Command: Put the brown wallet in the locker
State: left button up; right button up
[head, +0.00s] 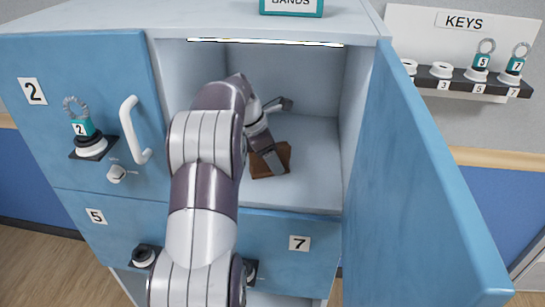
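The brown wallet (284,153) lies on the floor of the open locker compartment (312,185). My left arm reaches into this compartment from below in the head view. My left gripper (282,136) is inside, with its two fingers spread well apart. One finger overlaps the wallet in the picture and hides part of it; I cannot tell whether they touch. The other finger points toward the back of the compartment, clear of the wallet. My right gripper is not in view.
The open blue door (415,170) stands out along the right side of the compartment. Locker 2 (75,125), with a handle and key, is closed at left. Doors 5 (96,216) and 7 (299,243) are below. A key rack (465,78) hangs at upper right.

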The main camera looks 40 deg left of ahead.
pick_arm(q)
jog(key=shift+o, duration=1.3)
jog(key=v, duration=0.7)
jog(key=shift+s+r, duration=0.1)
jog(key=shift+r, duration=0.3)
